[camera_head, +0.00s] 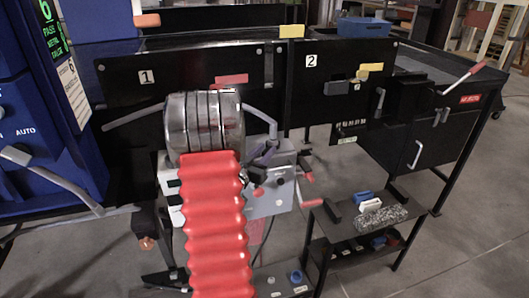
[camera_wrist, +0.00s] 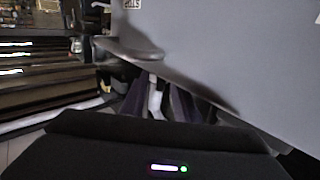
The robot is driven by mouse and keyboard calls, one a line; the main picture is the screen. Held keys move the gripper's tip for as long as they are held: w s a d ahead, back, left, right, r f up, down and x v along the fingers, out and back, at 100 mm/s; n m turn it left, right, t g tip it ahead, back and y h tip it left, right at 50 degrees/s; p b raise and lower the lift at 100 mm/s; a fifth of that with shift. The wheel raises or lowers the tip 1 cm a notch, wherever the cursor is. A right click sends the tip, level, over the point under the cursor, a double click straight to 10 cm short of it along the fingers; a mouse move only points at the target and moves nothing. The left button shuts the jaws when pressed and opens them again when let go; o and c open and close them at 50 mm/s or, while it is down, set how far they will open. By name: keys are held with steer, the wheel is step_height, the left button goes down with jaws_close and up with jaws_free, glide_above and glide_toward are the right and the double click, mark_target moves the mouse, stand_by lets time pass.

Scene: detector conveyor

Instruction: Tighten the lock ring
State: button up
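I cannot pick out the lock ring for certain in either view. My gripper (camera_head: 262,168) is by the top of a grey box (camera_head: 265,206) below the black conveyor panels in the head view, and is partly hidden there. In the wrist view, the dark purple fingers of my gripper (camera_wrist: 156,103) show just beyond the black housing. A pale strip (camera_wrist: 155,95) shows between them; I cannot tell whether it is held. A large grey surface (camera_wrist: 250,60) fills the right side of the wrist view, close to the fingers.
Black panels marked 1 (camera_head: 125,105) and 2 (camera_head: 350,55) carry handles. A blue machine (camera_head: 45,125) stands at the left. A low black bench (camera_head: 335,236) at the right holds small blocks. Floor (camera_head: 455,235) is clear at the lower right.

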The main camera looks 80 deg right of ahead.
jaws_close()
stand_by(0.3)
stand_by(0.5)
